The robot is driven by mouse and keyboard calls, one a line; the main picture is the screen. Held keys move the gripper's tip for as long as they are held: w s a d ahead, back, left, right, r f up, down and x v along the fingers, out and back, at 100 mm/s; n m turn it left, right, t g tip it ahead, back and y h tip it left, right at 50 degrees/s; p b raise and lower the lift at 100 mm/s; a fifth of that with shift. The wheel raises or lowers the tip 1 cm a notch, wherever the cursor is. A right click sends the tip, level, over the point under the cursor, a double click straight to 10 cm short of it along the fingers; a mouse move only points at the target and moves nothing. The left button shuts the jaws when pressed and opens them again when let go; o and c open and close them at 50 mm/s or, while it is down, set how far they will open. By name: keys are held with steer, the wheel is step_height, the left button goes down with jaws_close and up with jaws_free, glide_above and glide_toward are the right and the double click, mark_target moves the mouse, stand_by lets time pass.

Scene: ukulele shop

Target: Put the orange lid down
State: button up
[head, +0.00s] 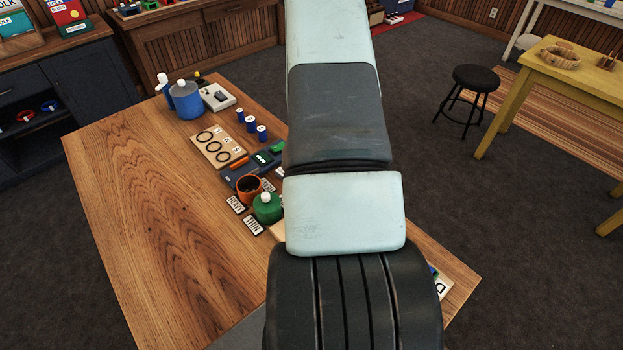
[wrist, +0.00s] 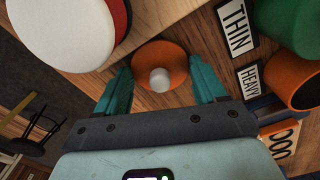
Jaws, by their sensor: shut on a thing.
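The orange lid (wrist: 174,57) with its pale round knob shows in the wrist view, over the wooden table. An orange pot (head: 249,187) stands open on the table beside a green lidded pot (head: 267,209). In the wrist view the orange pot (wrist: 295,82) is right of my gripper. In the head view my arm hides my gripper and the orange lid.
In the wrist view, a white-topped thing with a red rim (wrist: 60,30) is close at upper left. The THIN (wrist: 234,27) and HEAVY (wrist: 251,78) labels lie at right. In the head view the table's left part (head: 165,220) is clear.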

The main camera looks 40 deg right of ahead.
steer(key=o, duration=1)
steer(key=shift+f, duration=0.15)
step_height(320, 180, up, 12)
steer(key=shift+r, duration=0.2)
